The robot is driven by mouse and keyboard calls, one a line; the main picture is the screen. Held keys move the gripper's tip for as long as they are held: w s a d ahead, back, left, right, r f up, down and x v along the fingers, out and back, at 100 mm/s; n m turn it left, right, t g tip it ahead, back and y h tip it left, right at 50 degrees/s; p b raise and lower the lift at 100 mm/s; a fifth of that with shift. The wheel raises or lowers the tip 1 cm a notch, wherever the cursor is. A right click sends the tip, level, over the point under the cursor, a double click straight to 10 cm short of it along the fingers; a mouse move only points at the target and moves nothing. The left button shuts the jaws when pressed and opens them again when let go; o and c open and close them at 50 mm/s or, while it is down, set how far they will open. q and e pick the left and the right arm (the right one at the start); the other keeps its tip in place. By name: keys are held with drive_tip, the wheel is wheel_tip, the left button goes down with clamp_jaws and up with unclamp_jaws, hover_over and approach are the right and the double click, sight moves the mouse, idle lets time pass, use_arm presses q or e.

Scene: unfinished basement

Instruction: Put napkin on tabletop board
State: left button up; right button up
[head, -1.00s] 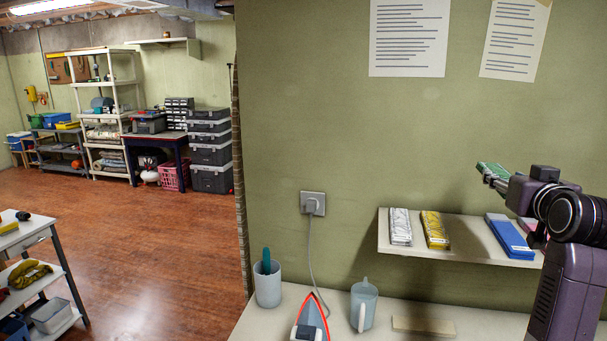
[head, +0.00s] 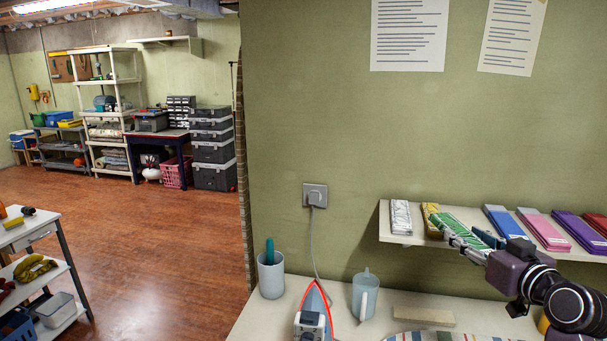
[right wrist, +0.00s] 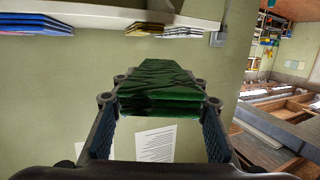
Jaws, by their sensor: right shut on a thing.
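A folded green napkin (head: 449,226) is between the fingers of my right gripper (head: 463,237), which is shut on it. In the head view the napkin is held up in front of the wall shelf, covering part of a yellow packet. In the right wrist view the dark green, layered napkin (right wrist: 160,88) spans the two fingers. A striped, rounded surface (head: 450,337), which looks like the tabletop board, shows only its far edge at the bottom of the head view, below the gripper. My left gripper is out of view.
An iron (head: 313,315), a grey cup (head: 271,276) and a pale blue jug (head: 365,296) stand on the white table (head: 262,318). A beige block (head: 424,316) lies behind the striped surface. The wall shelf (head: 395,238) holds several coloured folded packets.

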drive_tip(key=s+a+f+n+g+y+b, duration=0.1)
drive_tip(key=s+a+f+n+g+y, duration=0.15)
drive_tip(key=s+a+f+y, duration=0.3)
drive_tip(key=s+a+f+n+g+y+b, duration=0.1)
drive_tip(key=s+a+f+n+y, duration=0.2)
drive_tip(key=s+f, duration=0.45)
drive_tip(key=s+a+f+n+g+y, duration=0.1)
drive_tip(key=s+a+n, duration=0.1)
drive_tip(key=s, duration=0.4)
drive_tip(key=s+a+f+n+g+y+b, duration=0.1)
drive_tip(key=s+a+f+n+g, duration=0.1)
drive_tip(key=s+a, duration=0.3)
drive_tip(key=shift+s+a+f+y, duration=0.25)
drive_tip(key=shift+s+y, duration=0.1)
drive_tip(key=shift+s, duration=0.05)
drive_tip(key=shift+g, duration=0.25)
